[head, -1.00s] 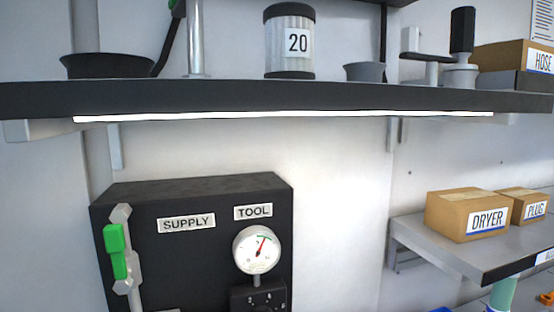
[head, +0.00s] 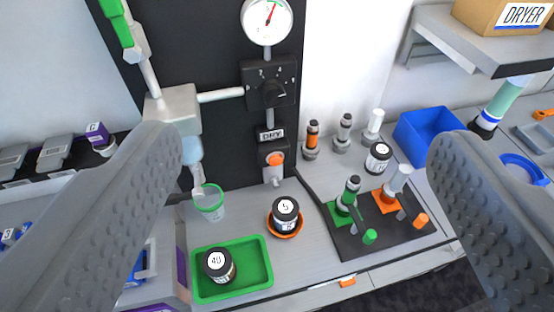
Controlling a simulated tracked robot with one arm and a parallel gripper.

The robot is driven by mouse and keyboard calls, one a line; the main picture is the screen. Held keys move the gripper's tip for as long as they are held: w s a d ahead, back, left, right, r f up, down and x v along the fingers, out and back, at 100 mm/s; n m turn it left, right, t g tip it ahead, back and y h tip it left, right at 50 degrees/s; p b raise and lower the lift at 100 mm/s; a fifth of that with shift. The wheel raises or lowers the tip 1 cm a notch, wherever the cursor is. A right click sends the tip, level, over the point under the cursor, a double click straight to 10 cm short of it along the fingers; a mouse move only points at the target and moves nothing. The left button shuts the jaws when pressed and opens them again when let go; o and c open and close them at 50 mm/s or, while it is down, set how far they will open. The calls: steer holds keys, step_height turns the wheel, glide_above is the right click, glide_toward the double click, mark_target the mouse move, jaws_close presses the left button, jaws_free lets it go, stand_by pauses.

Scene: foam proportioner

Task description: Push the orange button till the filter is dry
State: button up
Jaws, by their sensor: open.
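The orange button (head: 274,159) sits on a black housing below a label reading DRY (head: 271,135), at the foot of the black panel. A filter cartridge marked 5 (head: 286,212) stands in an orange dish on the bench in front of it. Another marked 40 (head: 217,264) stands in a green tray (head: 262,262). A third small cartridge (head: 378,157) stands further right, its marking too small to read. My gripper (head: 310,225) is open, its two grey ribbed fingers framing the left and right of the view, with nothing between them touching. Which filter is meant cannot be told.
A gauge (head: 267,20) and black dial (head: 272,88) are above the button.

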stand_by(0.3)
jaws_close()
stand_by(1.6)
